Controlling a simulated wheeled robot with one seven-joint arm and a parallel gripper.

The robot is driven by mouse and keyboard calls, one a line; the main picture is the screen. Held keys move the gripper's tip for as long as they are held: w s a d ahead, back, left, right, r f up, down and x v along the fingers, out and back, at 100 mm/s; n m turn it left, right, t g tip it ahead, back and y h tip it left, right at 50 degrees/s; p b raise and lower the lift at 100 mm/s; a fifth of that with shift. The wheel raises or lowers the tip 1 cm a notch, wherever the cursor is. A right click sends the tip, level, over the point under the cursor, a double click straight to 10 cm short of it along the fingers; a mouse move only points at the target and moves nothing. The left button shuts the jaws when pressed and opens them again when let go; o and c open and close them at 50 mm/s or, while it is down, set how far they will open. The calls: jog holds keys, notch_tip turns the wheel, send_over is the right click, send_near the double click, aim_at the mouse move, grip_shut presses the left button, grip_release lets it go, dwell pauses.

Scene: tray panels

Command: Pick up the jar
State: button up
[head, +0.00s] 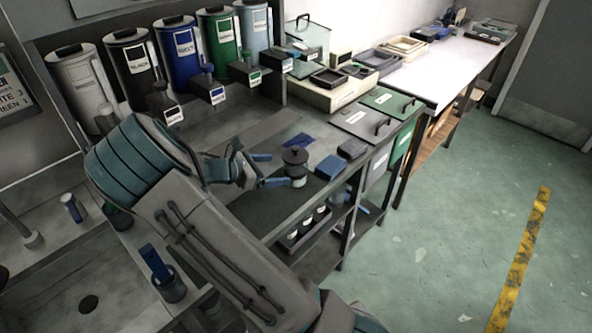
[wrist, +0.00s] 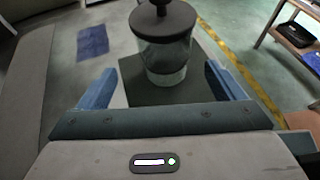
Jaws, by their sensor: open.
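The jar (head: 295,168) is a clear glass jar with a dark round lid and a knob on top. My gripper (head: 269,170) reaches the jar from the left in the head view. Its blue fingers are apart and empty. In the wrist view the fingertips (wrist: 160,72) lie on either side of the jar's lower part, with gaps showing. I cannot tell how deep the jar is between them.
A flat blue cloth (head: 299,141) lies behind the jar. Several coloured dispensers (head: 180,52) line the back. The counter's front edge is close to the jar.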

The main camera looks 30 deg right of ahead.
aim_at(294, 169)
jog(key=x, duration=0.2)
jog(key=p+x, duration=0.1)
jog(key=x, duration=0.4)
jog(key=shift+s+d+f, duration=0.2)
jog(key=shift+s+d, duration=0.1)
jog(key=c, duration=1.4)
jog(key=shift+o, duration=0.2)
jog(key=shift+r, duration=0.15)
